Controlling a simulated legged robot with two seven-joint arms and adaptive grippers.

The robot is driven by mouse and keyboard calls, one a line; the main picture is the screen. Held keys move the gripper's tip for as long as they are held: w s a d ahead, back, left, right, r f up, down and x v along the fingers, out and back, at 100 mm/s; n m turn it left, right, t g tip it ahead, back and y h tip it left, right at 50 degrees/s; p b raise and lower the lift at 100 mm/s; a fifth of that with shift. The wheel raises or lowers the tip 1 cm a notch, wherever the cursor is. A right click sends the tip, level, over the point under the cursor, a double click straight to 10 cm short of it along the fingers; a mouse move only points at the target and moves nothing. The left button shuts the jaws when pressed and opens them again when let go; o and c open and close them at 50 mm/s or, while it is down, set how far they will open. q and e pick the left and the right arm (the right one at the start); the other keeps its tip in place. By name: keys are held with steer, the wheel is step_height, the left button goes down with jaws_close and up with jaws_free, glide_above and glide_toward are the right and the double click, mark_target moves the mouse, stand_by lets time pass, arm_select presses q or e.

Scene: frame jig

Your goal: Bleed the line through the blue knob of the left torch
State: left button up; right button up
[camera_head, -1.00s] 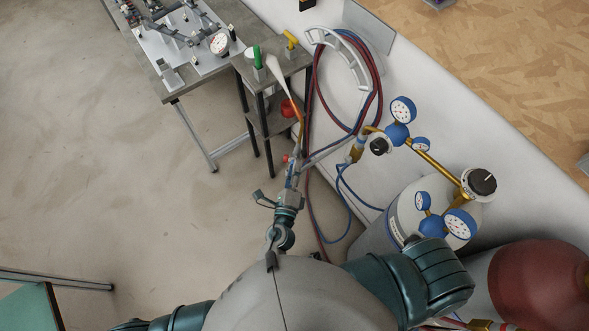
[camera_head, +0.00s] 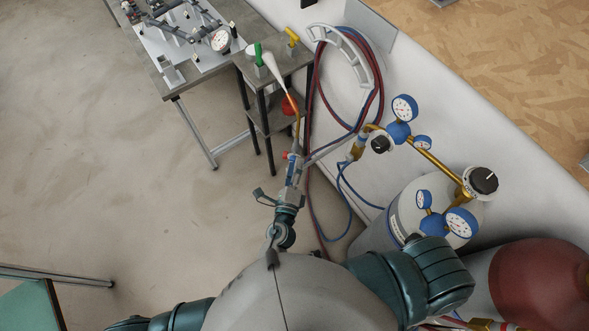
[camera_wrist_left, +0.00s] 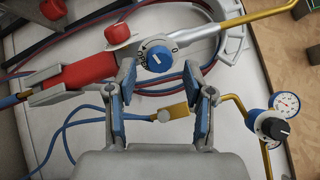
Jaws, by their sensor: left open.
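The torch shows in the wrist view with a red handle (camera_wrist_left: 90,72), a grey body and a golden tube. Its blue knob (camera_wrist_left: 154,60) has a white pointer line and a dial with a 0. My left gripper (camera_wrist_left: 163,72) is open, with its blue-padded fingers on either side of the knob; a gap shows at the right, and contact at the left is unclear. In the head view my left gripper (camera_head: 291,178) is at the torch's lower part, and the golden tube (camera_head: 297,118) points up and away. My right gripper is not in view.
Coiled red and blue hoses (camera_head: 372,85) hang on the white wall. Gas cylinders with gauges (camera_head: 404,108) and a black regulator knob (camera_head: 483,180) stand at the right. A small stand (camera_head: 270,125) and a workbench (camera_head: 190,85) are beyond.

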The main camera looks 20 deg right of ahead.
arm_select(q)
steer(key=v, duration=1.2)
steer(key=shift+d, duration=0.1)
